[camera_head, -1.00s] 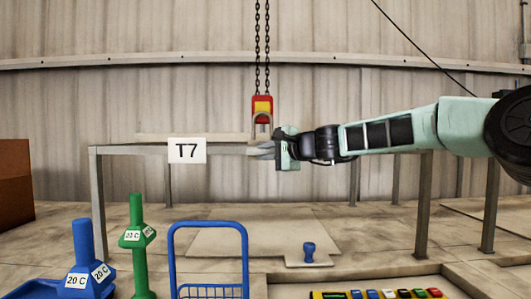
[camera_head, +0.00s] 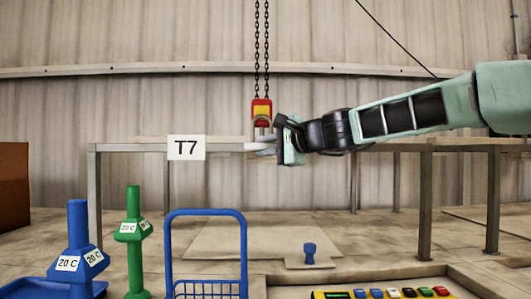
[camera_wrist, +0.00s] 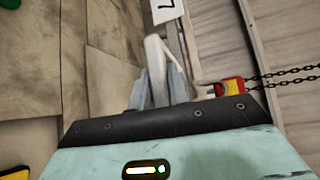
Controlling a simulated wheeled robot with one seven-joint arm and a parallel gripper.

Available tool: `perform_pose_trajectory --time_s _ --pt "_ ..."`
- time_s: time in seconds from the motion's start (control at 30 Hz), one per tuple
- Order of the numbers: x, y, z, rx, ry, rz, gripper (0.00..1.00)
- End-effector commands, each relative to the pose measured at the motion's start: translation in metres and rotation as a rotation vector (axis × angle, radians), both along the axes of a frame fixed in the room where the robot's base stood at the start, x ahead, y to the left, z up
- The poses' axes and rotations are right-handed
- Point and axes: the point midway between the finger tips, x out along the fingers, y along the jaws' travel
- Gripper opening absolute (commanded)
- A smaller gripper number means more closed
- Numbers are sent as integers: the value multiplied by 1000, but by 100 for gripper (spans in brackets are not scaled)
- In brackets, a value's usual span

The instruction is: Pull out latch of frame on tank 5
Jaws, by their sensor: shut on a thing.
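My gripper (camera_head: 256,147) is at the front rail of the raised grey frame, just below the hoist hook and right of the T7 sign (camera_head: 186,147). In the wrist view its fingers (camera_wrist: 160,88) are shut on a pale bar (camera_wrist: 155,50) that stands up between them. I cannot tell whether this bar is the latch. The only tank sign in view reads T7, and no sign for tank 5 shows. The red and yellow hook block (camera_head: 261,110) hangs on two chains right at the gripper; it also shows in the wrist view (camera_wrist: 232,85).
A blue wire basket (camera_head: 206,250), a green post (camera_head: 133,240) and a blue post (camera_head: 77,240) stand in front at the left. A small blue knob (camera_head: 310,252) and a row of coloured buttons (camera_head: 390,293) are at the lower right. A brown box (camera_head: 14,200) is far left.

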Motion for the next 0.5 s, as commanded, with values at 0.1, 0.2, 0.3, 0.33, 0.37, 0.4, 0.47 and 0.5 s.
perform_pose_trajectory --time_s 0.1,0.2,0.3,0.33,0.37,0.4,0.47,0.5 --pt "1 -1 0 0 1 -1 0" --pt "1 -1 0 0 1 -2 32" --pt "1 -1 0 0 1 -1 40" --pt "1 -1 0 0 1 -1 40" --pt "1 -1 0 0 1 -1 40" --pt "1 -1 0 0 1 -1 40" --pt "1 -1 0 0 1 -1 40" --pt "1 -1 0 0 1 -1 40"
